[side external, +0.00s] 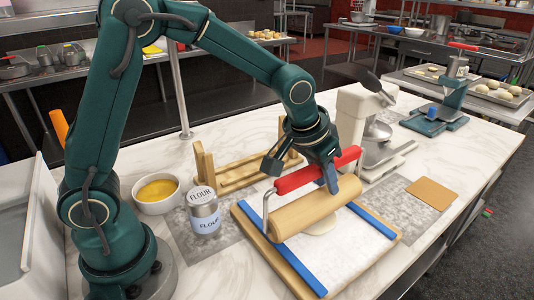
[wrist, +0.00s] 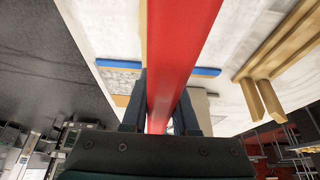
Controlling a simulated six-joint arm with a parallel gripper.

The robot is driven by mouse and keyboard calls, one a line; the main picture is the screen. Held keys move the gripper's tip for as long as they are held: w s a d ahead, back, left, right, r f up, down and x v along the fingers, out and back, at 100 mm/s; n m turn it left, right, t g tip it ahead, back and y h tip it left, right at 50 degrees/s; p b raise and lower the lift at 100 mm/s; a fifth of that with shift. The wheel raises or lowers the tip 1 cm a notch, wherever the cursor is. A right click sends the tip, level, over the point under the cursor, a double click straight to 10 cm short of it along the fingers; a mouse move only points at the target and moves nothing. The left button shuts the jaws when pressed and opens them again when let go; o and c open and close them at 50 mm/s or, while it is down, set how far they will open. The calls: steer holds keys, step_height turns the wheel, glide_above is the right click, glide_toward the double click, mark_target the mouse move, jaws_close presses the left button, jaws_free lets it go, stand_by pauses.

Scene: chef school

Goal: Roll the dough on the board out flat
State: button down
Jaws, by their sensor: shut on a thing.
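My gripper (side external: 330,180) is shut on the red handle (side external: 300,177) of a wooden roller (side external: 315,208). In the wrist view the red handle (wrist: 170,70) runs between my two fingers (wrist: 160,118). The roller is over the board (side external: 375,222), which has a white surface, wooden edges and two blue strips. Pale dough (side external: 320,227) shows under the front side of the roller; the rest of it is hidden. I cannot tell how firmly the roller presses on it.
A flour can (side external: 203,214) and a bowl of yellow stuff (side external: 157,192) stand left of the board. A wooden rack (side external: 240,178) is behind it. A tan square (side external: 431,193) lies at the right.

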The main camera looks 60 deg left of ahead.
steer(key=shift+a, duration=0.8)
